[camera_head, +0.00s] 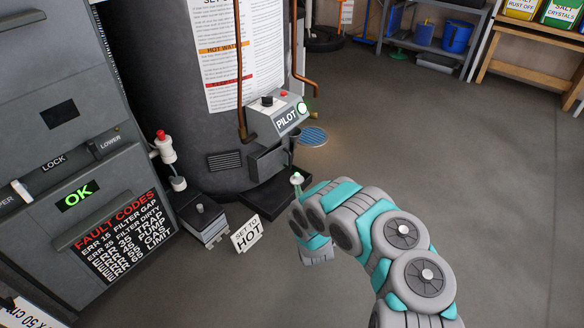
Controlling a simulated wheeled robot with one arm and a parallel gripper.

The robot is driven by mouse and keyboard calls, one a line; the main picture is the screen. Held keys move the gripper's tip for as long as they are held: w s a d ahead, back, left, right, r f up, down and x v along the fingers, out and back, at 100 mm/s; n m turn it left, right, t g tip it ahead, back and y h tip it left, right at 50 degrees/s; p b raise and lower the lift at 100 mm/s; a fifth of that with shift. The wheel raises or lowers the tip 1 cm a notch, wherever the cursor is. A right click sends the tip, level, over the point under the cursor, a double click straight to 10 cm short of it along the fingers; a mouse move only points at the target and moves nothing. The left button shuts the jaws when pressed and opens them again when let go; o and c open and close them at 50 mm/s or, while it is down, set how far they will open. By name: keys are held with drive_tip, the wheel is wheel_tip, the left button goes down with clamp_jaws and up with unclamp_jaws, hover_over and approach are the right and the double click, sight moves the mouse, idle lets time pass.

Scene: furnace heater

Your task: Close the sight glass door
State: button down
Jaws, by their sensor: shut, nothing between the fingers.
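The grey control box labelled PILOT (278,117) is mounted low on the front of the dark cylindrical tank. Below it is a small dark grey box-like housing (267,162) that seems to be the sight glass. I cannot tell for sure which part is its door, or how far open it stands. My gripper (297,179) is just right of and below this housing, its small pale tip pointing up. It looks shut and empty. I cannot tell whether it touches the housing. My grey and teal arm hides the floor behind it.
A grey cabinet (62,130) with an OK display stands at the left. A small grey box (203,218) and a "SET TO HOT" sign (246,236) are on the floor left of my arm. A blue floor drain (313,136) lies behind. The floor to the right is clear.

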sight(290, 162)
drive_tip(key=w+b, duration=0.1)
drive_tip(key=w, duration=0.3)
drive_tip(key=w+a+b, duration=0.1)
drive_tip(key=w, duration=0.4)
drive_tip(key=w+a+b, duration=0.1)
drive_tip(key=w+b, duration=0.1)
drive_tip(key=w, duration=0.2)
drive_tip(key=shift+w+a+f, duration=0.15)
drive_tip(key=shift+w, duration=0.05)
drive_tip(key=shift+w, duration=0.1)
drive_tip(key=shift+w+a+p, duration=0.15)
drive_tip(key=shift+w+p, duration=0.15)
drive_tip(key=shift+w, duration=0.55)
drive_tip(key=shift+s, duration=0.2)
drive_tip(key=shift+s, duration=0.3)
drive_tip(key=s+d+p, duration=0.3)
drive_tip(key=s+d, duration=0.1)
drive_tip(key=s, duration=0.8)
drive_tip(key=shift+s+d, duration=0.15)
drive_tip(key=shift+s, duration=0.05)
